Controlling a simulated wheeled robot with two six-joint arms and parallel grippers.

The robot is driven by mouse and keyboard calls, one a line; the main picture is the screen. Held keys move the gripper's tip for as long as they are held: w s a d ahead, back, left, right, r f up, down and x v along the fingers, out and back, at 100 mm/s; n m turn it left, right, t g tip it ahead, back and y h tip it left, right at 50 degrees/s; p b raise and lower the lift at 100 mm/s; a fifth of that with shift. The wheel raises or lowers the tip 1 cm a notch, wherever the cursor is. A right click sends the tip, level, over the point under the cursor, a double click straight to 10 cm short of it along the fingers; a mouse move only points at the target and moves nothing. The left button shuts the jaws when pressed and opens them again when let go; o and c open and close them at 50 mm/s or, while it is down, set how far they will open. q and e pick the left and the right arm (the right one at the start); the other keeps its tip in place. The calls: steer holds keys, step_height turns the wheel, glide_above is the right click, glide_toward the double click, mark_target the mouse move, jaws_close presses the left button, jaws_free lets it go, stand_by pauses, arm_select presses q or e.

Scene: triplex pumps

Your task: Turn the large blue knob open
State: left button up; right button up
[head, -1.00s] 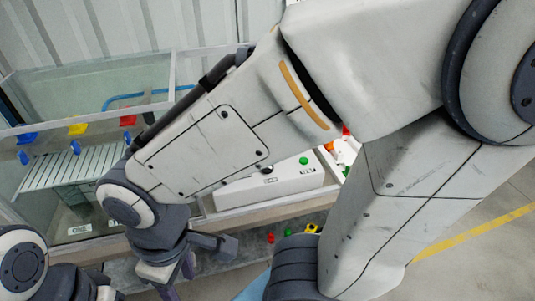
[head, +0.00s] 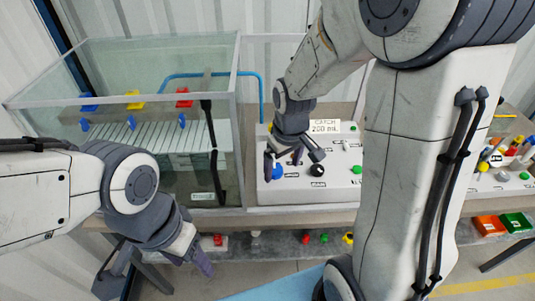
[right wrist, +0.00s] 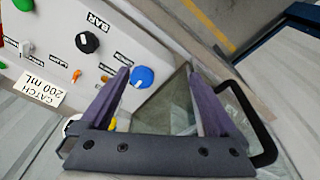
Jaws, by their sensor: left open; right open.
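The large blue knob (head: 278,172) sits at the left end of the white control panel (head: 335,188). It has a white pointer mark in the right wrist view (right wrist: 142,77). My right gripper (head: 292,160) is open and empty at the panel's left end, with one finger just beside the knob in the picture. In the right wrist view its fingertips (right wrist: 157,76) show the knob between them, close to the left finger; I cannot tell whether they touch. My left gripper (head: 155,272) is open and empty in front of the bench, at the lower left.
A glass tank (head: 238,130) with red, yellow and blue fittings stands left of the panel. A black knob (right wrist: 88,42), an orange switch (right wrist: 76,77) and a "CATCH 200 mL" sign (right wrist: 47,91) are near the blue knob. Bins (head: 489,225) sit at the right.

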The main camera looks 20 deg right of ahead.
mark_target(275, 169)
steer(key=w+d+n+g, duration=0.2)
steer(key=w+n, duration=0.4)
steer(key=w, duration=0.4)
steer(key=f+p, duration=0.1)
steer(key=f, duration=0.4)
steer(key=f+p, duration=0.1)
steer(key=f, duration=0.5)
steer(key=shift+s+a, duration=0.15)
steer(key=shift+a, duration=0.05)
steer(key=shift+r, duration=0.1)
steer(key=c, duration=1.4)
